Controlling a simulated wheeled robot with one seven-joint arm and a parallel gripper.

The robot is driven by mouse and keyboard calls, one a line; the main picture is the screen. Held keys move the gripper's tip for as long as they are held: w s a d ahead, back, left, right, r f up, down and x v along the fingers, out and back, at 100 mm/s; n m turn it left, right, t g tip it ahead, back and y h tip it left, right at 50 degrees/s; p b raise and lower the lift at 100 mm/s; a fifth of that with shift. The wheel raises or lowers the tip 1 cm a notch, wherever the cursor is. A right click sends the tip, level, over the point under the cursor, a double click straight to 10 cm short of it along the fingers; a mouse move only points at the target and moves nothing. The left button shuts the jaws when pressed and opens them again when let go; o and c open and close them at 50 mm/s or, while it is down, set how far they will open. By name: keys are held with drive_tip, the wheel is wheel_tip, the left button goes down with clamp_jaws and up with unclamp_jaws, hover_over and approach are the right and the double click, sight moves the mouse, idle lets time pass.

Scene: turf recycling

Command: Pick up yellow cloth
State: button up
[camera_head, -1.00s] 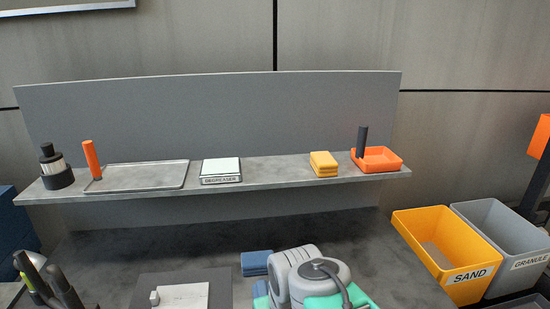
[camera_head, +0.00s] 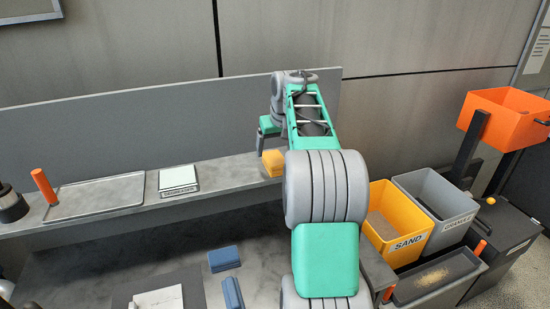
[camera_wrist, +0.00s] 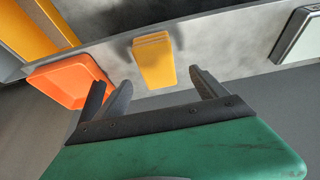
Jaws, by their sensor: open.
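The yellow cloth (camera_head: 273,162) is a folded stack on the grey shelf (camera_head: 120,190), partly hidden by my arm in the head view. In the wrist view the yellow cloth (camera_wrist: 153,60) lies ahead of my gripper (camera_wrist: 160,90), between the lines of its two dark fingers. The fingers are spread apart with nothing between them. The cloth appears a short way beyond the fingertips, not touched. In the head view my gripper (camera_head: 266,135) is above the shelf, by the cloth, and its fingertips are hard to make out.
An orange tray (camera_wrist: 68,80) sits beside the cloth, close to one finger. Blue folded cloths (camera_head: 224,258) lie on the bench below. A yellow sand bin (camera_head: 398,222) and grey granule bin (camera_head: 438,205) stand right.

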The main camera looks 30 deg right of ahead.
sight(275, 158)
drive_tip(key=p+x, duration=0.2)
drive_tip(key=x, duration=0.3)
drive_tip(key=shift+s+d+f, duration=0.1)
drive_tip(key=shift+d+f, duration=0.1)
drive_tip(key=shift+f, duration=0.3)
drive_tip(key=shift+f, duration=0.25)
drive_tip(key=shift+c, duration=0.3)
drive_tip(key=c, duration=1.4)
